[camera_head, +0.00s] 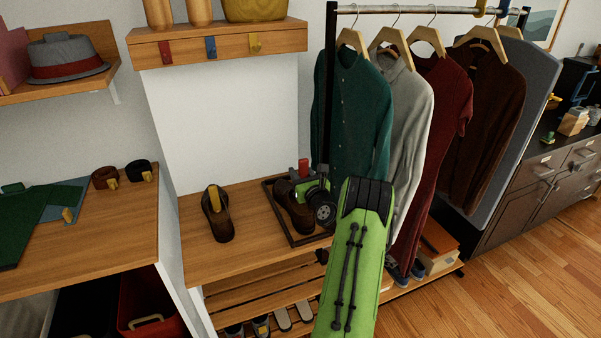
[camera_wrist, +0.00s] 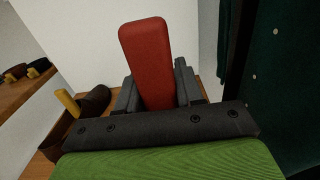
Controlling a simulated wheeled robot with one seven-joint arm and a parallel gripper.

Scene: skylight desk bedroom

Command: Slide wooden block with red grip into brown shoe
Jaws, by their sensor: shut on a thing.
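The red grip (camera_head: 303,168) stands up at my gripper (camera_head: 308,186) over the bench. In the wrist view the red grip (camera_wrist: 145,50) is held between the two dark fingers of my gripper (camera_wrist: 156,88), which is shut on it. The wooden block below the grip is hidden. A brown shoe (camera_head: 292,210) lies in a dark shallow tray (camera_head: 270,192), just left of and partly under my gripper. Whether the block touches this shoe or is inside it cannot be told. Another brown shoe (camera_head: 222,227) stands to the left with a yellow grip (camera_head: 214,199) upright in its opening.
The wooden bench (camera_head: 195,260) has free room around the left shoe. Hanging clothes, with a green shirt (camera_head: 358,110) nearest, and a black rack post (camera_head: 328,90) stand close behind my gripper. A hook shelf (camera_head: 225,47) is above. Slatted shelves with shoes are below.

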